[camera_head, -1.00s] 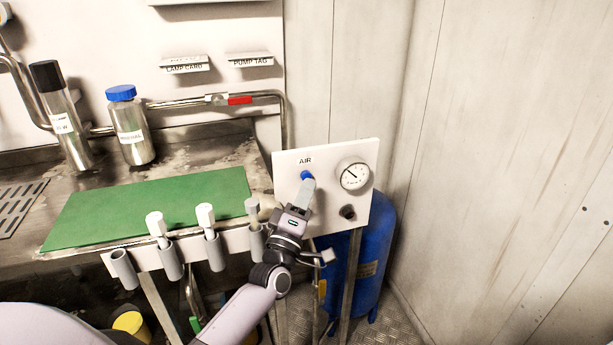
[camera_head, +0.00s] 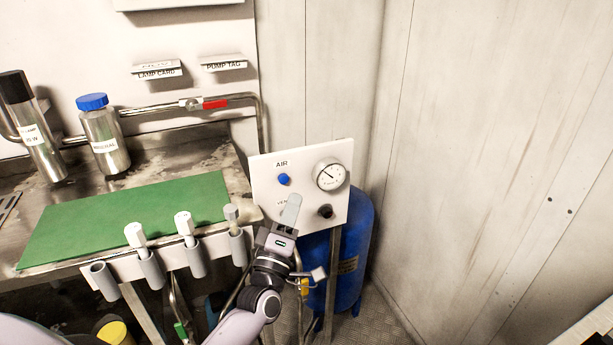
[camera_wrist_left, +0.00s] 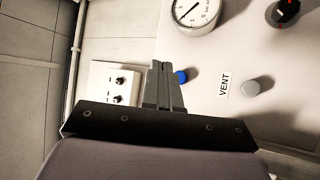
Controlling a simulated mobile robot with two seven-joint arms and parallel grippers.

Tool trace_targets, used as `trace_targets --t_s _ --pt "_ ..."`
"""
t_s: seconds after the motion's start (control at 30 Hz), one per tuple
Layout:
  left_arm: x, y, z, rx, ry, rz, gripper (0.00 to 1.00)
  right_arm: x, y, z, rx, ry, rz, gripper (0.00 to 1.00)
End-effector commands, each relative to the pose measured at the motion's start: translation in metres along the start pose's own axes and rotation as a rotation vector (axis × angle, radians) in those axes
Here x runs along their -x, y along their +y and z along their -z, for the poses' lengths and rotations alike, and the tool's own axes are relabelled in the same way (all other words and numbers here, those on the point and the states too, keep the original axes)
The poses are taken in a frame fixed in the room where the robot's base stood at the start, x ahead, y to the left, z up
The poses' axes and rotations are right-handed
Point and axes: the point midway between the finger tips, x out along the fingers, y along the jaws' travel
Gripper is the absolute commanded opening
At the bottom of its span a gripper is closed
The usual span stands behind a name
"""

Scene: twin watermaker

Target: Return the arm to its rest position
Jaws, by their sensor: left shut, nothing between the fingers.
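My left gripper (camera_head: 290,211) is shut and empty. In the head view it is in front of the lower left part of the white AIR panel (camera_head: 262,170), below the blue button (camera_head: 284,179) and left of the black knob (camera_head: 325,211). It partly hides the VENT label. In the left wrist view the closed fingers (camera_wrist_left: 164,82) point toward the panel, with the blue button (camera_wrist_left: 181,77) just beside them and the VENT label (camera_wrist_left: 224,84) and a grey button (camera_wrist_left: 251,88) to the right. I cannot tell whether the fingertips touch the panel. My right gripper is not in view.
A round gauge (camera_head: 329,174) sits on the panel, with a blue tank (camera_head: 352,255) behind it. A rack of tube holders (camera_head: 151,270) with white-topped tools runs along the bench front. The wall at right is bare.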

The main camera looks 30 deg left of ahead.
Motion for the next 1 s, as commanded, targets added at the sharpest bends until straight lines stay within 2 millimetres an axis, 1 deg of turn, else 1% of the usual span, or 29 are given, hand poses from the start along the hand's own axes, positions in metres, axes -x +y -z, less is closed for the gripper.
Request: trace_targets --t_s 0.23,0.27,0.37,0.47,0.57,0.6,0.67,0.7,0.77,0.8,0.9,1.0 --pt "0.002 -0.001 -0.001 -0.008 -0.007 0.004 0.00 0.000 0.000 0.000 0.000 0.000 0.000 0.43" --pt "0.004 -0.002 -0.002 -0.017 -0.015 0.010 0.00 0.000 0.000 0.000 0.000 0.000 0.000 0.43" --pt "0.020 -0.010 -0.012 -0.089 -0.075 0.046 0.00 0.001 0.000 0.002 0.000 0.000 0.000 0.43" --pt "0.051 -0.023 -0.028 -0.224 -0.190 0.106 0.00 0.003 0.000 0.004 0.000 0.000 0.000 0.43" --pt "0.093 -0.039 -0.045 -0.397 -0.344 0.173 0.00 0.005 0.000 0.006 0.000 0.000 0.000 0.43" --pt "0.112 -0.045 -0.051 -0.467 -0.410 0.198 0.00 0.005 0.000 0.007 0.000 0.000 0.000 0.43" --pt "0.140 -0.053 -0.059 -0.570 -0.508 0.232 0.00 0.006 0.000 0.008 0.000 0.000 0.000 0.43" --pt "0.160 -0.058 -0.062 -0.639 -0.573 0.251 0.00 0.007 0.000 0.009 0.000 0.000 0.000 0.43" --pt "0.189 -0.065 -0.066 -0.736 -0.674 0.278 0.00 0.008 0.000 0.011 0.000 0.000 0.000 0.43" --pt "0.208 -0.068 -0.068 -0.800 -0.740 0.292 0.00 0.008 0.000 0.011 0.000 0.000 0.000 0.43" --pt "0.253 -0.074 -0.068 -0.939 -0.895 0.318 0.00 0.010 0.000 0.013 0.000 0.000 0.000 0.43" --pt "0.287 -0.077 -0.065 -1.043 -1.018 0.333 0.00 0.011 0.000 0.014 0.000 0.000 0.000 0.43"
